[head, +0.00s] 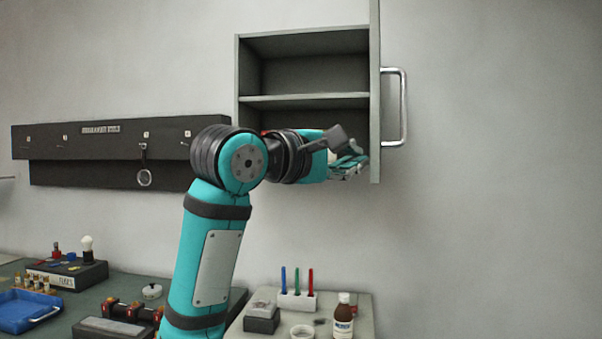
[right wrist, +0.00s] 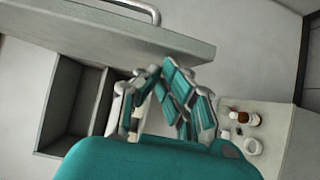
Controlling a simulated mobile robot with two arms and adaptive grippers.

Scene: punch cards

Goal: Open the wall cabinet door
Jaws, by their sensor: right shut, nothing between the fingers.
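The wall cabinet (head: 237,80) hangs on the wall with its front open, showing two empty-looking compartments split by a shelf. Its door (head: 375,100) stands swung out at the right side, seen nearly edge-on, with a metal handle (head: 403,107) on its outer face. In the right wrist view the door (right wrist: 130,35) crosses the top, and the handle (right wrist: 130,8) shows at the upper edge. My right gripper (head: 352,165) is shut and empty at the cabinet's lower right, by the inner side of the door; its fingers show in the right wrist view (right wrist: 165,85). My left gripper is out of view.
A dark rail (head: 100,140) with hooks and a hanging ring is on the wall at left. Below stand a blue tray (head: 28,312), a pen holder (head: 297,300) and a brown bottle (head: 343,318). The wall right of the door is clear.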

